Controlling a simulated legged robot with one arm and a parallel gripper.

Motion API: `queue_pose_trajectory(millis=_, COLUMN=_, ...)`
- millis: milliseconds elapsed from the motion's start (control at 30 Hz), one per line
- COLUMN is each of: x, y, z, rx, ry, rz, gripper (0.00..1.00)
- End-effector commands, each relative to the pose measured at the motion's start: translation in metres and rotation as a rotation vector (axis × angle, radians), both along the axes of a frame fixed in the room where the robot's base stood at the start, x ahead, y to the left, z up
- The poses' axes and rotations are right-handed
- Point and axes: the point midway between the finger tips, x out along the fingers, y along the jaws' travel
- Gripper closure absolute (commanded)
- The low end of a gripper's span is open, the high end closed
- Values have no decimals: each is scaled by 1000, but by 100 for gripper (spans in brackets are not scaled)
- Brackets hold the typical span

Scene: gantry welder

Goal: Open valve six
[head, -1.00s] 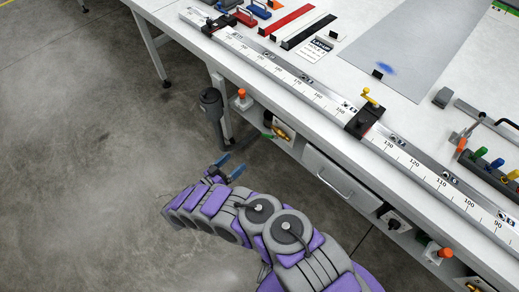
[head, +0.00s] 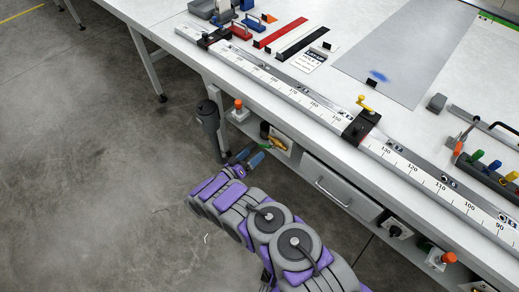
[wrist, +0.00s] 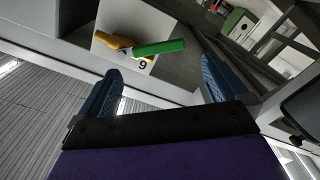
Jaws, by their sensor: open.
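A valve with a brass-yellow body and a green lever handle (wrist: 160,48) sits on a white plate (wrist: 140,66) in the wrist view. The plate's digit looks like a 9 in this rolled view, so it may be a 6 upside down. The handle extends right from the body. In the head view the valve (head: 277,144) is under the bench edge, partly hidden by my gripper (head: 250,156). My gripper is open and empty. Its blue fingers in the wrist view (wrist: 161,67) stand apart on either side of the handle, apparently short of it.
An orange button (head: 238,103) and a dark grey cylinder (head: 208,117) are left of the valve. A drawer with a handle (head: 335,187), a black knob (head: 395,230) and another orange button (head: 447,257) are to the right. The bench top (head: 310,135) overhangs above; open floor lies left.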

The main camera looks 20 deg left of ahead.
Motion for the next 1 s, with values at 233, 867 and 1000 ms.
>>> queue_pose_trajectory(millis=233, x=37, y=-15, z=0, rx=1, ry=-4, rz=-3, gripper=0)
queue_pose_trajectory(millis=867, x=50, y=-21, z=0, rx=-1, ry=-2, rz=0, gripper=12)
queue_pose_trajectory(millis=1000, x=50, y=-21, z=0, rx=-1, ry=-2, rz=0, gripper=26)
